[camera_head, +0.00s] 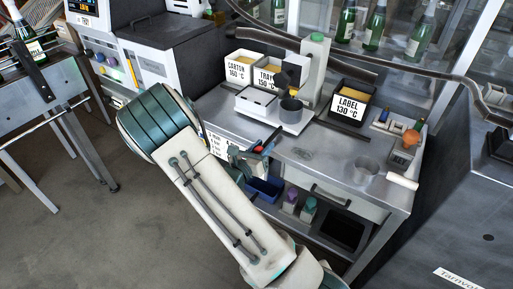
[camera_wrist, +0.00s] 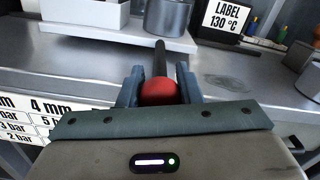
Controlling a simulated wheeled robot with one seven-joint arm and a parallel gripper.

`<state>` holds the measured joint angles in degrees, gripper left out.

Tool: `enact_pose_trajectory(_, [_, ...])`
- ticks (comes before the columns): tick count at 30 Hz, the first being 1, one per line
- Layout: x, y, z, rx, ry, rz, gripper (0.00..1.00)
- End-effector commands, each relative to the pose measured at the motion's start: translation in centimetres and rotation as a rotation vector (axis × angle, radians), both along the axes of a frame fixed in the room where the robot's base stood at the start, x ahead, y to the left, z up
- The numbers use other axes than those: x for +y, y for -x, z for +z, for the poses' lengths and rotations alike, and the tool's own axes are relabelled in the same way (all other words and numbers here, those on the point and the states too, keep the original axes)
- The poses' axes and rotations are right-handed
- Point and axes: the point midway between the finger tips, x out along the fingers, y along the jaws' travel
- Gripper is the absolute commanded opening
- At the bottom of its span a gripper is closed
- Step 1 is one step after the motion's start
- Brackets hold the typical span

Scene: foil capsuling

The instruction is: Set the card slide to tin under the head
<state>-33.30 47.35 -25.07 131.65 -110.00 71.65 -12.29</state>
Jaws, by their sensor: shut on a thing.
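My gripper (camera_head: 259,153) is at the front edge of the workbench. In the wrist view its two fingers (camera_wrist: 158,88) are shut on a red rounded knob (camera_wrist: 159,92). A dark rod (camera_wrist: 160,58) runs from the knob away over the bench top. A white printed card (camera_wrist: 40,118) with mm and bar values is on the bench front, left of my gripper. Its edge also shows beside my arm in the head view (camera_head: 217,144). I cannot make out a slide or a tin mark on it. Which part is the head is unclear.
On the bench stand bins marked CARTON (camera_head: 238,69), TRAY (camera_head: 268,75) and LABEL (camera_head: 348,104), a white stand (camera_head: 316,62), a dark grey cup (camera_head: 291,109) and a metal cup (camera_head: 366,170). A blue bin (camera_head: 266,188) sits below. Bare bench top lies right of my gripper.

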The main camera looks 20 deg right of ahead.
Motion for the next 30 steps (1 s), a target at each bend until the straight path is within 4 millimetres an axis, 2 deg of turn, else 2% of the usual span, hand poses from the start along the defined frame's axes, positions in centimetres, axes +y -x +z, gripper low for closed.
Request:
enact_pose_trajectory(11, [0.1, 0.1, -0.1, 0.002, -0.001, 0.005, 0.0])
enact_pose_trajectory(12, [0.1, 0.1, -0.1, 0.002, -0.001, 0.005, 0.4])
enact_pose_trajectory(14, [0.1, 0.1, -0.1, 0.002, -0.001, 0.004, 0.53])
enact_pose_trajectory(23, [0.0, 0.1, -0.1, 0.001, -0.001, 0.001, 0.53])
enact_pose_trajectory(26, [0.6, 0.5, -0.1, 0.001, -0.001, 0.003, 0.53])
enact_pose_trajectory(30, [2.7, 1.9, -0.1, 0.002, -0.002, 0.007, 0.53])
